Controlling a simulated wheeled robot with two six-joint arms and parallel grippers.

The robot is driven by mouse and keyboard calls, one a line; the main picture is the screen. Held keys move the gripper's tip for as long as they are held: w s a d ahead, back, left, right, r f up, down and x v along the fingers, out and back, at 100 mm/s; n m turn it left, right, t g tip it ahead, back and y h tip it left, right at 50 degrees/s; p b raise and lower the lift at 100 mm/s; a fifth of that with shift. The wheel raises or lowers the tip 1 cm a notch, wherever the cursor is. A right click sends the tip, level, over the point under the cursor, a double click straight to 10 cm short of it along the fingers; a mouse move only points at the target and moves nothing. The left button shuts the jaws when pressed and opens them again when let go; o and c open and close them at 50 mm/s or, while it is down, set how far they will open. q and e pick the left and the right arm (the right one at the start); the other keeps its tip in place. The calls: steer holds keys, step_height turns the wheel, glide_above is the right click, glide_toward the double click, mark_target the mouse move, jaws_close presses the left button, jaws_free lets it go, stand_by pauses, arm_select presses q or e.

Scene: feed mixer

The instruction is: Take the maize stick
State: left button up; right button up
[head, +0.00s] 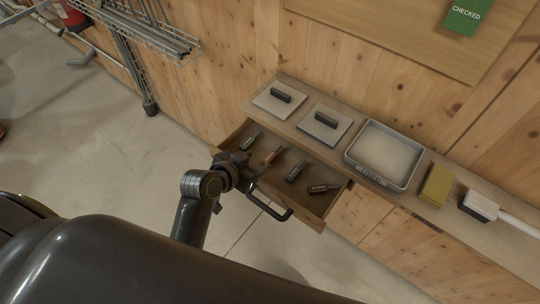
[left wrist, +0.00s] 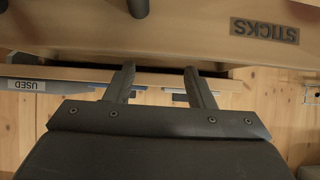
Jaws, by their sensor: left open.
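An open drawer (head: 311,218) under the shelf holds several small sticks lying apart in a row: a green one (head: 249,142), an orange-red one (head: 271,156), a dark grey one (head: 295,172) and a brown one (head: 323,188). Their labels are too small to read, so I cannot tell which is the maize stick. My left gripper (head: 246,172) is at the drawer's front left, near its dark handle (head: 270,209). In the left wrist view its fingers (left wrist: 159,72) are apart with nothing between them, and the drawer front bears an upside-down "STICKS" label (left wrist: 265,30). My right gripper is not in view.
The shelf above holds two pale plates with dark handles (head: 281,97) (head: 326,120), a metal tray (head: 349,160), a yellow-green block (head: 435,186) and a white-headed brush (head: 480,206). A wire rack (head: 150,30) hangs on the wooden wall.

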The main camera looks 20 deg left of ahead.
mark_target(272, 153)
arm_select(q)
steer(key=shift+x, duration=1.9)
steer(key=shift+w+d+f+p, duration=0.1)
steer(key=shift+w+f+p, duration=0.1)
steer(key=shift+w+p, duration=0.3)
steer(key=shift+p+x, duration=0.35)
steer(key=shift+x, duration=1.65)
steer(key=c, duration=1.1)
steer(key=shift+o, duration=0.2)
steer(key=shift+s, duration=0.1)
